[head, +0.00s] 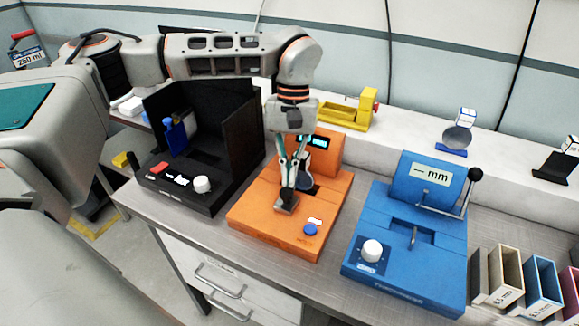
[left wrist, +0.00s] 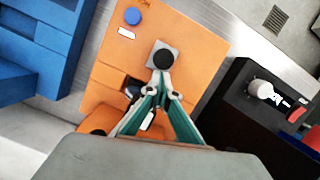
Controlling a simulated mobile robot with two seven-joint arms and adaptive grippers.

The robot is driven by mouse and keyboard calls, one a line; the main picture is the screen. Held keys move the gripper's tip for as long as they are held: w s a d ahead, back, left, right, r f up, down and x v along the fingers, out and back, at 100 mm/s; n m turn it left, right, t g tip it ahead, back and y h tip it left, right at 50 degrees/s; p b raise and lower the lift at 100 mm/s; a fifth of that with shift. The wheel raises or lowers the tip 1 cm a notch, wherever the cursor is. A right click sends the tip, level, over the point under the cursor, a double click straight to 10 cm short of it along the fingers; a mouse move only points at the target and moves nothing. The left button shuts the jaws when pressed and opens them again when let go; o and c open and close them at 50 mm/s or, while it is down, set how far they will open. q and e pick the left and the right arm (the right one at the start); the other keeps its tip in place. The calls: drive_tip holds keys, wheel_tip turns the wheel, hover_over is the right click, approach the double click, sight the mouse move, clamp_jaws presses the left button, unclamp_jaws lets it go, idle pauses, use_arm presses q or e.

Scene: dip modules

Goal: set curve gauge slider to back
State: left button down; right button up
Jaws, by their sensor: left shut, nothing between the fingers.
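An orange device (head: 262,222) with a small display stands mid-bench, between a black boxed device and a blue device; I cannot read a name on it. It also shows in the left wrist view (left wrist: 190,30). My left gripper (head: 288,185) points down over the orange device. Its fingers are shut and empty, with the tips (left wrist: 162,88) at the plate; I cannot tell whether they touch. Which part is the slider is unclear. My right gripper is out of view.
The black boxed device (head: 240,150) stands close on the left, with tall walls. The blue device (head: 405,275) with a "mm" display and lever stands on the right. Coloured bins (head: 505,270) are at far right. A yellow holder (head: 350,115) stands on the back ledge.

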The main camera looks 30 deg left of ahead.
sight(279, 205)
use_arm(q)
drive_tip(key=shift+s+r+p, duration=0.15)
drive_tip(key=shift+s+p, duration=0.2)
drive_tip(key=shift+p, duration=0.05)
drive_tip(key=s+p, duration=0.2)
drive_tip(key=s, duration=0.1)
drive_tip(key=shift+s+d, duration=0.1)
drive_tip(key=shift+s, duration=0.65)
drive_tip(key=shift+f, duration=0.2)
drive_tip(key=v, duration=1.2)
drive_tip(key=shift+w, duration=0.15)
